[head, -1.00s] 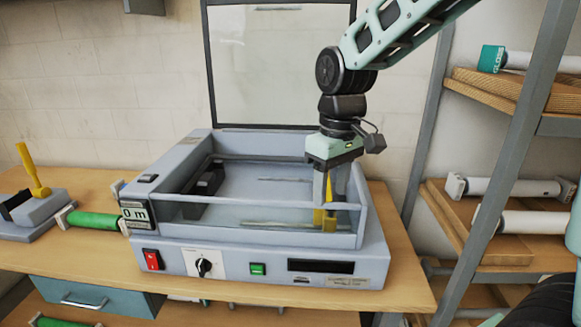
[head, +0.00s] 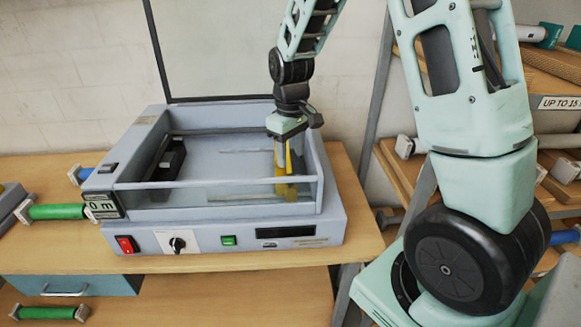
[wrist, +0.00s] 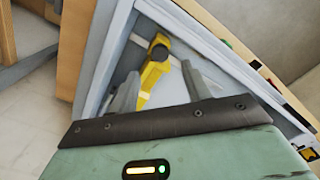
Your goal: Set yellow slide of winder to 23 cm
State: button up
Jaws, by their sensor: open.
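The winder is a grey box (head: 245,220) on the wooden bench, with an open top and a clear front panel. The yellow slide (head: 285,188) stands inside it near its right end; it also shows in the wrist view (wrist: 153,73). My gripper (head: 288,165) points down into the box at the slide. In the wrist view my gripper (wrist: 158,90) is open, with one finger on each side of the yellow slide's handle. I cannot tell whether either finger touches it. The scale and its marks are too small to read.
A black block (head: 166,160) sits inside the box at the left. The front has a red switch (head: 126,244), a knob (head: 177,244) and a green button (head: 229,240). A green roll (head: 58,212) lies left of the box. Shelves with rolls stand at the right.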

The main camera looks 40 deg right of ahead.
aim_at(291, 172)
notch_tip(291, 172, down, 7)
jog(key=shift+r+p, duration=0.2)
jog(key=shift+p, duration=0.5)
